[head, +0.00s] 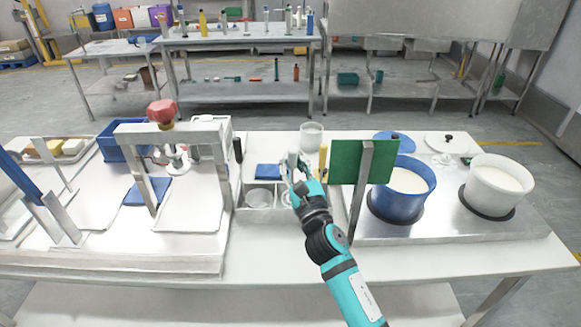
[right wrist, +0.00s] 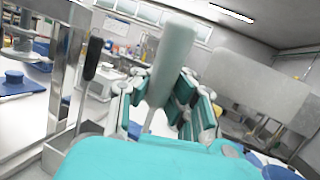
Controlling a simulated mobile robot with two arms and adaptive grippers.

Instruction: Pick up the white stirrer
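The white stirrer (right wrist: 172,58) stands nearly upright between the fingers of my right gripper (right wrist: 165,100) in the right wrist view, with its broad pale end uppermost. In the head view the right gripper (head: 294,168) is over the rack of compartments (head: 240,203) at the middle of the table, and the pale top of the stirrer (head: 293,156) shows at its fingers. The fingers are on either side of the stirrer; whether they press on it cannot be told. The stirrer's lower part is hidden. My left gripper is not clearly in view.
Right of the rack stand a green panel (head: 348,163) on a metal post, a blue pot (head: 409,205) and a white pot (head: 498,196). A black handle (head: 238,150) and a metal frame with a red knob (head: 162,112) are to the left. A white cup (head: 311,136) stands behind.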

